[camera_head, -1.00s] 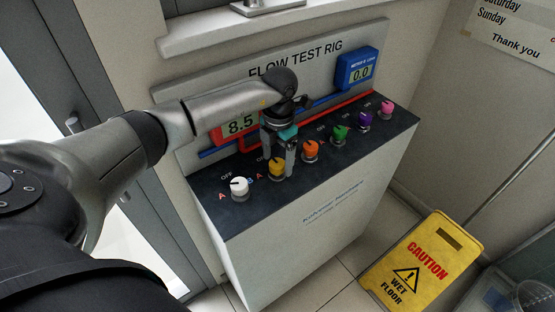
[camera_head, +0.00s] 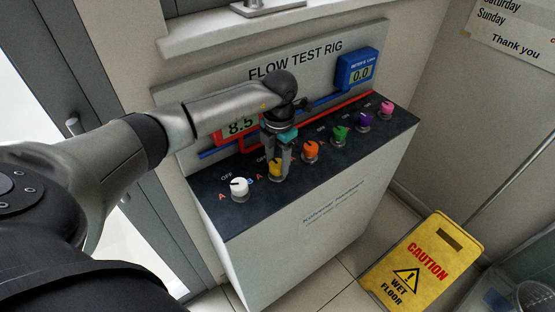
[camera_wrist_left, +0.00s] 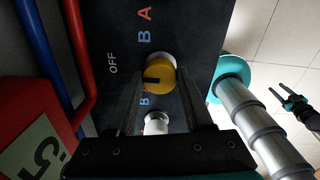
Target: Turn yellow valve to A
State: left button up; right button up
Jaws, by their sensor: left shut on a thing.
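The yellow valve (camera_head: 277,168) is second from the left on the dark top of the flow test rig. It also shows in the left wrist view (camera_wrist_left: 160,72), with a dark pointer mark on the side facing the OFF label (camera_wrist_left: 112,63). My left gripper (camera_head: 277,172) points down over it and is shut on the yellow valve, one finger on each side. The left wrist view shows the blue B (camera_wrist_left: 144,37) on one side of the knob; the labels on the other side are partly covered. My right gripper (camera_wrist_left: 285,98) shows small in the left wrist view, its fingers apart and empty.
The white valve (camera_head: 239,186) stands close to the left, the orange valve (camera_head: 311,150) to the right, then the green valve (camera_head: 340,133) and others. Behind are the red display (camera_head: 238,126), pipes and a blue meter (camera_head: 357,68). A wet-floor sign (camera_head: 412,262) stands at right.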

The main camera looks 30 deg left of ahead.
pick_arm(q)
grip_shut()
jog(key=n+p, duration=0.2)
jog(key=n, duration=0.3)
jog(key=shift+r, duration=0.1)
jog(key=n+p, duration=0.2)
jog(key=n, duration=0.4)
jog(key=shift+n+p, duration=0.3)
jog(key=shift+n, duration=0.1)
dwell(0.3)
jog(key=o, duration=1.2)
grip_release()
jog(key=shift+c, duration=0.2)
